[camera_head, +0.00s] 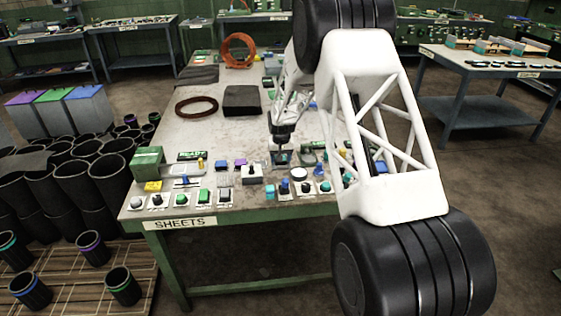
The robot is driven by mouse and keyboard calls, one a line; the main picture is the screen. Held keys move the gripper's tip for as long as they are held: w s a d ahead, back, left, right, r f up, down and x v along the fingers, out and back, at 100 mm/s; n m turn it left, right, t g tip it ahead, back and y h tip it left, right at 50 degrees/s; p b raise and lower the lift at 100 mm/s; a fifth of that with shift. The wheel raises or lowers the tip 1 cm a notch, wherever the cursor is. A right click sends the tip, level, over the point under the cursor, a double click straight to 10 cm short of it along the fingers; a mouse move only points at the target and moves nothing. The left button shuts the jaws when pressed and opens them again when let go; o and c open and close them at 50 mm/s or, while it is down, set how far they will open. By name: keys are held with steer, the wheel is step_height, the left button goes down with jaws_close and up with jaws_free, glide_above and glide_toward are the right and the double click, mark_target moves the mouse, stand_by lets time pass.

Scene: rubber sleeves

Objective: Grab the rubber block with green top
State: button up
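My gripper (281,158) is over the middle of the near table (265,212), pointing down; its fingers are small and dark, and I cannot tell whether they are open or shut, or whether anything is between them. Several small pieces with coloured tops stand along the table's front. One with a green top (204,195) sits on a pale plate left of my gripper and nearer the front edge. A larger green box (148,160) stands at the table's left edge. I cannot tell which green-topped piece is rubber. My white arm hides part of the table's right side.
A black slab (243,100), a dark ring (196,107) and an orange coil (238,50) lie farther back on the table. Black sleeves (80,187) stand on the left. Grey bins with purple, green and blue tops (60,110) stand behind them.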

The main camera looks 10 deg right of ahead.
steer(key=c, duration=0.6)
steer(key=shift+r, duration=0.1)
step_height(320, 180, up, 10)
stand_by(0.4)
stand_by(0.5)
